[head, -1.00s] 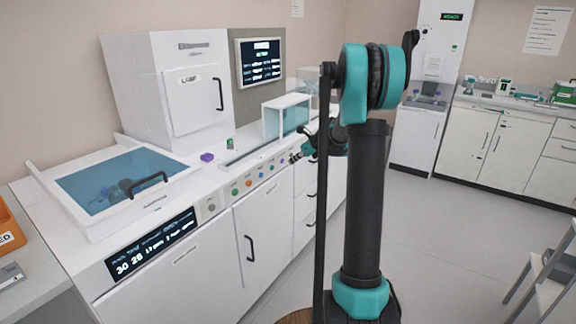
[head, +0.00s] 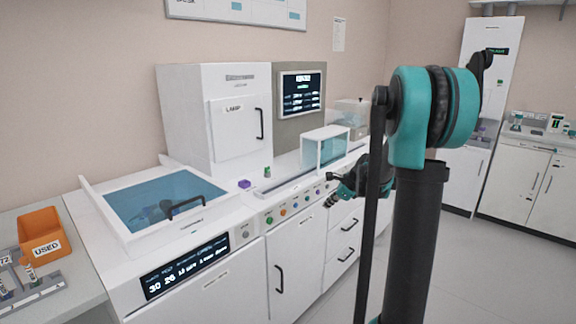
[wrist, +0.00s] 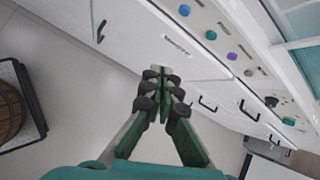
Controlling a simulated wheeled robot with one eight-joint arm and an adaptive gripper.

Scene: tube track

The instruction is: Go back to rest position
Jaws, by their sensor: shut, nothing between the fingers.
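My gripper (wrist: 162,75) is shut and empty in the wrist view. Its dark green fingers meet at the tips in front of the white cabinet fronts. In the head view my arm stands upright at the right, with its wrist bent low behind the upper arm, beside the front of the white bench machine (head: 210,258). The fingertips are small and partly hidden there. A gap shows between the gripper and the row of coloured buttons (head: 283,212).
A blue-windowed basin (head: 222,217), a white cabinet (head: 240,128) and a screen (head: 302,92) are on the machine. A purple block (head: 245,184) lies near a small green item (head: 267,171). An orange USED bin (head: 42,232) stands at left. Floor (head: 447,270) is clear at right.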

